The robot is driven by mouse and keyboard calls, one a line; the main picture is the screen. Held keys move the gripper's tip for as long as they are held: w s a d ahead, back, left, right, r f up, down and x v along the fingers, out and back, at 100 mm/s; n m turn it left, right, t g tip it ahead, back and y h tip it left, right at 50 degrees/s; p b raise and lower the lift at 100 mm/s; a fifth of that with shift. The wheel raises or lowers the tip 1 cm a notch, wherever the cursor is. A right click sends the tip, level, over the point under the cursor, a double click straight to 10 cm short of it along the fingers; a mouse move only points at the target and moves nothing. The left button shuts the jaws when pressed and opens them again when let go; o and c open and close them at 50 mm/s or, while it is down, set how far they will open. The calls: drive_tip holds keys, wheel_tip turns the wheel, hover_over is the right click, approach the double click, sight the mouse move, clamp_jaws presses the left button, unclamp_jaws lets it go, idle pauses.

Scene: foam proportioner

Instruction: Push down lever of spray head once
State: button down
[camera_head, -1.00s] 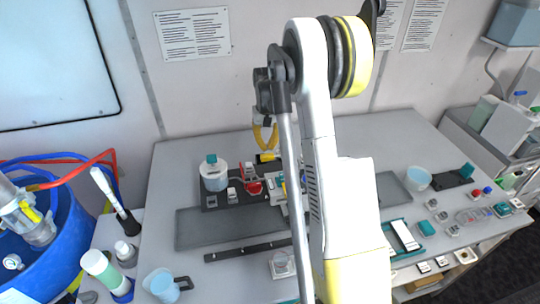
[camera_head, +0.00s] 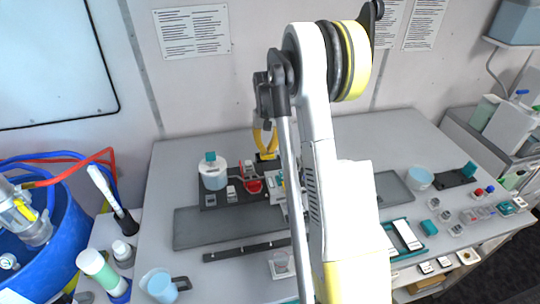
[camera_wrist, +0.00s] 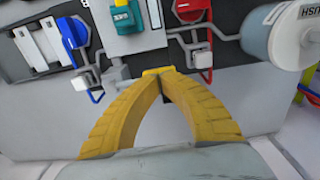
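My gripper (camera_wrist: 160,82) has two ribbed yellow fingers that arch together, with their tips meeting. In the head view my gripper (camera_head: 266,148) points down just above a small yellow part (camera_head: 267,157) behind the dark equipment board. The yellow part also shows at the fingertips in the wrist view (camera_wrist: 157,71); it may be the lever, but I cannot tell for sure. Whether the tips touch it is unclear. The body of the spray head cannot be made out. My arm hides part of the table behind it.
The board carries a white tank (camera_head: 213,175), a red valve handle (camera_wrist: 189,9), a blue valve handle (camera_wrist: 73,32) and a teal block (camera_wrist: 126,17). Thin grey pipes run close to the fingers. A dark grey tray (camera_head: 215,228) lies in front. The wall stands close behind.

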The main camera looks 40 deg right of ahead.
sight(267, 155)
drive_tip(key=shift+f+b, duration=1.2)
drive_tip(key=shift+f, duration=0.4)
drive_tip(key=shift+r+p, duration=2.1)
drive_tip(key=shift+r, duration=1.95)
drive_tip(key=shift+a, duration=0.1)
